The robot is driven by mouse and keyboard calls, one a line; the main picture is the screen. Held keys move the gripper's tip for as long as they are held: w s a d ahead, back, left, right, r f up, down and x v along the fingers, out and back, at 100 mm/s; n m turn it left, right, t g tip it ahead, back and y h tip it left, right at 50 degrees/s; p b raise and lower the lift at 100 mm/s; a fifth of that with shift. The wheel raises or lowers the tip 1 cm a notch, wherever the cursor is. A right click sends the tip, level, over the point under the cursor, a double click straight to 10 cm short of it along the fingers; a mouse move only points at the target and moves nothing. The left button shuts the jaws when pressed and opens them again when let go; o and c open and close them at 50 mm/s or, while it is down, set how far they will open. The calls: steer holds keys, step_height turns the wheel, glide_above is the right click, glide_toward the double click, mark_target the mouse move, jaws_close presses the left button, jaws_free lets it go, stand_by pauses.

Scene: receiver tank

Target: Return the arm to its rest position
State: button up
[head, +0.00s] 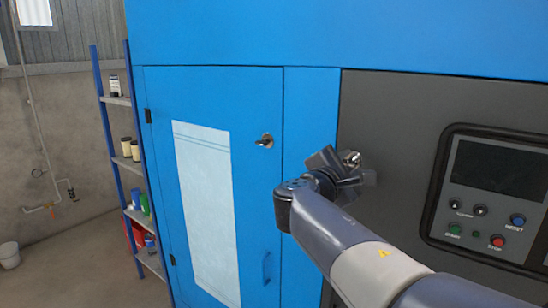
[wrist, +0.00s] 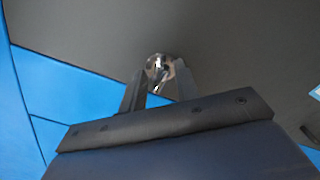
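My gripper (head: 345,167) is at the end of my arm, in front of the dark grey panel. In the wrist view, my gripper (wrist: 161,77) has its two dark fingers spread apart, one on each side of a shiny metal knob (wrist: 158,67). In the head view this knob (head: 351,157) shows just past the fingers, on the left part of the panel. The fingers look open, with nothing seen held off the panel; whether a finger touches the knob is hard to tell.
A blue cabinet door (head: 262,200) with a white sheet (head: 205,205) and a metal handle lock (head: 264,141) is left of the arm. A control box (head: 490,195) with a screen and buttons is at right. A shelf (head: 150,261) stands far left.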

steer(key=n+p, duration=0.1)
steer(key=p, duration=0.1)
steer(key=n+p, duration=0.3)
steer(key=p, duration=0.1)
steer(key=shift+a+r, duration=0.1)
steer(key=shift+r, duration=0.2)
steer(key=n+p, duration=0.3)
steer(key=p, duration=0.2)
steer(key=shift+n, duration=0.4)
steer(key=shift+w+f+n+p, duration=0.1)
steer(key=shift+n+p, duration=0.7)
steer(key=shift+p, duration=0.35)
steer(key=shift+f, duration=0.25)
